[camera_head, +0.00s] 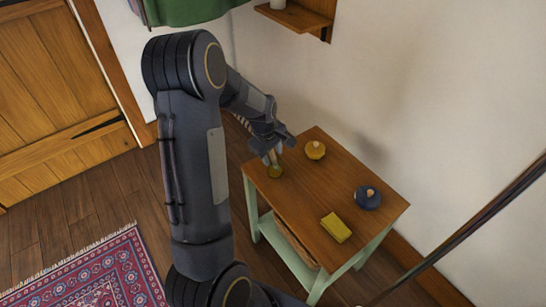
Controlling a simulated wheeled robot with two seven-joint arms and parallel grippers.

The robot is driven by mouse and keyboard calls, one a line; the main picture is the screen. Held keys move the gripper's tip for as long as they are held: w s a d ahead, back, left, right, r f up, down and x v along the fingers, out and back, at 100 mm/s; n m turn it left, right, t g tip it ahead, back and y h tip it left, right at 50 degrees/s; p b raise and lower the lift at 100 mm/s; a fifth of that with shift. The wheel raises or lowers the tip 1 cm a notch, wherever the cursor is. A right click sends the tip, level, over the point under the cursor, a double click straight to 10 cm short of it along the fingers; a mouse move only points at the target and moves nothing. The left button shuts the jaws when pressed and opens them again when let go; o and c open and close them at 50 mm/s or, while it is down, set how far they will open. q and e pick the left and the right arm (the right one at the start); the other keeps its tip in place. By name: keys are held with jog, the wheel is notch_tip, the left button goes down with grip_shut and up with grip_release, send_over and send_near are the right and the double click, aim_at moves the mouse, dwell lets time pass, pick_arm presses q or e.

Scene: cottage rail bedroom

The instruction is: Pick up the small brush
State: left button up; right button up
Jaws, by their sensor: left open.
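A small olive-green round item with a pale upright handle (275,171), which looks like a small brush, stands on the table's far left corner. My left gripper (273,152) is directly above it, with open fingers pointing down around or just beside the handle; I cannot tell which, or whether they touch it. The fingers partly hide the handle. A yellow round item with a knob (315,150) and a dark blue one with a pale knob (368,198) stand farther right on the table. My right gripper is out of view.
The wooden-topped table (293,205) has pale green legs and a lower shelf. A yellow block (336,228) lies near its front right. The wall is close behind. A wall shelf (297,17) is above, and a patterned rug (95,275) lies at lower left.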

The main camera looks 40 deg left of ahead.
pick_arm(q)
grip_shut()
dwell(0.3)
jog(key=v, duration=0.3)
jog(key=w+v, duration=0.1)
jog(key=v, duration=0.2)
jog(key=w+p+v, duration=0.1)
jog(key=v, duration=0.2)
jog(key=shift+d+r, duration=0.1)
jog(key=shift+r, duration=0.3)
jog(key=shift+w+d+f+g+y+b, duration=0.15)
jog(key=shift+f+g, duration=0.25)
jog(key=shift+f, duration=1)
jog(key=shift+w+a+f+g+y+b, duration=0.15)
jog(key=shift+w+f+g, duration=0.2)
jog(key=shift+f, duration=1.05)
jog(key=shift+w+d+f+g+b, duration=0.15)
jog(key=shift+f+g, duration=0.3)
jog(key=shift+f, duration=0.95)
